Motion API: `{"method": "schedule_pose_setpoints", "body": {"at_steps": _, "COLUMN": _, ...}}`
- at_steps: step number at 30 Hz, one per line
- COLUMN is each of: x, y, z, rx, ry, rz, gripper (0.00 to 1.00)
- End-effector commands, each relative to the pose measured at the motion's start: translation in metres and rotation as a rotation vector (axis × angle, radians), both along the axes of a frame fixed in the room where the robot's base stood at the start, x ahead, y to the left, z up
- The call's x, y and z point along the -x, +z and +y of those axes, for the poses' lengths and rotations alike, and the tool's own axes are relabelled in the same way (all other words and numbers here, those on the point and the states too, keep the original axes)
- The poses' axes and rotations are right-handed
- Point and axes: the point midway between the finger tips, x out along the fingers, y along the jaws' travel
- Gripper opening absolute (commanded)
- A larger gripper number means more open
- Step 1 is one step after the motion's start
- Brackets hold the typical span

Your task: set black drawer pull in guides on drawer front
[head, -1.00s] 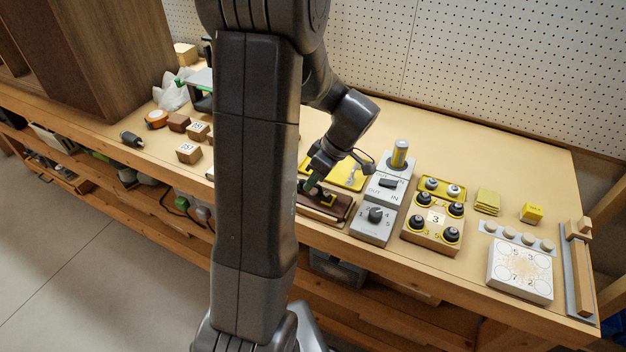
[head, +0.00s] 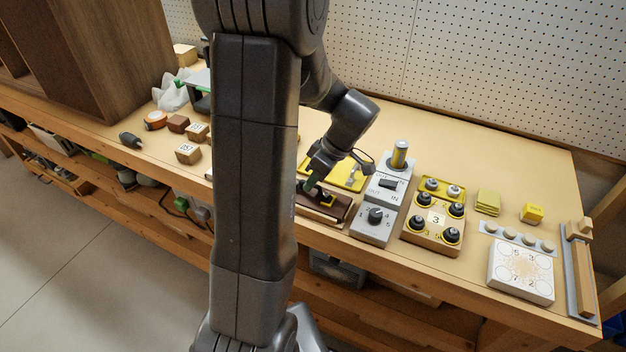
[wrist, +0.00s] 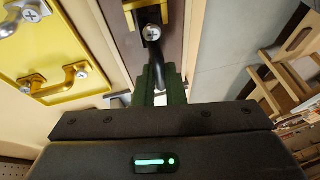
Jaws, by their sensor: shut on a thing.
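The black drawer pull (wrist: 155,52) shows in the wrist view as a dark bar with a screw head at its upper end. My gripper (wrist: 160,84), with green fingertips, is shut on its near end. The far end of the pull lies at a yellow guide (wrist: 164,12) on the dark brown drawer front (wrist: 118,28). I cannot tell whether it is seated there. In the head view my gripper (head: 309,187) is low over the drawer front (head: 333,212), and the pull is mostly hidden.
A yellow panel (head: 349,172) with metal handles lies just behind the drawer front; it also shows in the wrist view (wrist: 50,98). A grey switch box (head: 372,226) stands close on the right. The bench's front edge is near. My arm hides part of the bench.

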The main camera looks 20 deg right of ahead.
Motion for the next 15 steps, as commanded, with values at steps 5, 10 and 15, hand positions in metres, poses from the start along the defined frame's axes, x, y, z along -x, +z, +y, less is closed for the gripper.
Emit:
{"method": "schedule_pose_setpoints", "body": {"at_steps": 5, "x": 0.0, "y": -0.0003, "z": 0.0, "rx": 0.0, "ry": 0.0, "rz": 0.0, "gripper": 0.0}}
{"method": "schedule_pose_setpoints", "body": {"at_steps": 10, "x": 0.0, "y": -0.0029, "z": 0.0, "rx": 0.0, "ry": 0.0, "rz": 0.0, "gripper": 0.0}}
{"method": "schedule_pose_setpoints", "body": {"at_steps": 15, "x": 0.0, "y": -0.0061, "z": 0.0, "rx": 0.0, "ry": 0.0, "rz": 0.0, "gripper": 0.0}}
